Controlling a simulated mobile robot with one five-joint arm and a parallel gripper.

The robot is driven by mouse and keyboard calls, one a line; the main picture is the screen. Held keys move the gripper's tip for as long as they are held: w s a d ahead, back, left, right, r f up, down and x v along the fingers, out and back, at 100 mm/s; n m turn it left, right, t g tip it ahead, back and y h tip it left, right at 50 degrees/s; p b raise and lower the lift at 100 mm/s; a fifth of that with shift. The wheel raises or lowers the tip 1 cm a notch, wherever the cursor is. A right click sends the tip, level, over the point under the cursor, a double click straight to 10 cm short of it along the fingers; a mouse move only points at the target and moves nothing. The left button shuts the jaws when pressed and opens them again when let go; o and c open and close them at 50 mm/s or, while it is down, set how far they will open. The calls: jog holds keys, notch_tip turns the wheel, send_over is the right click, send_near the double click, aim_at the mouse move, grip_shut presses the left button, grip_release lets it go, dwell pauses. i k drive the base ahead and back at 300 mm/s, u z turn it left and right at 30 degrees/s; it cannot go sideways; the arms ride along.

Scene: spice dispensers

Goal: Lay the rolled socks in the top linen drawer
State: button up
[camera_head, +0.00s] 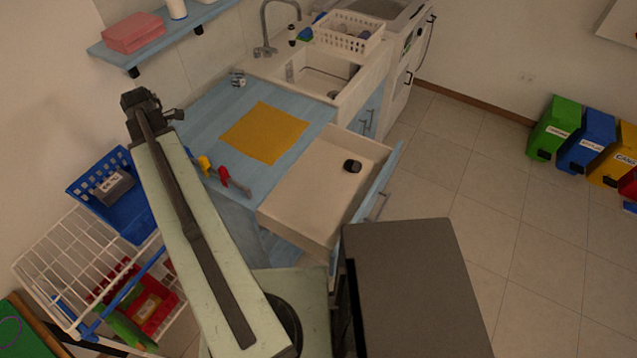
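The top drawer (305,190) of the blue-topped unit stands pulled out, its pale interior facing up. A small dark rolled bundle (352,166), which looks like the rolled socks, lies inside on the drawer floor, toward the far right part. My arm reaches up the left of the picture, and the dark end (150,106) that looks like my gripper is left of the counter, well apart from the drawer and the bundle. Its fingers are too small and dark to make out, and I see nothing held there.
The blue counter (205,112) carries a yellow cloth (264,132), and red and yellow-handled items at its front edge. A sink (318,75) and dish rack (348,34) lie beyond. A blue basket (85,190) is at left. Coloured bins (585,140) stand right; floor between is clear.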

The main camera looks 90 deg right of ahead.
aim_at(313, 226)
jog(key=z, duration=0.2)
jog(key=k, duration=1.5)
jog(key=u, duration=0.25)
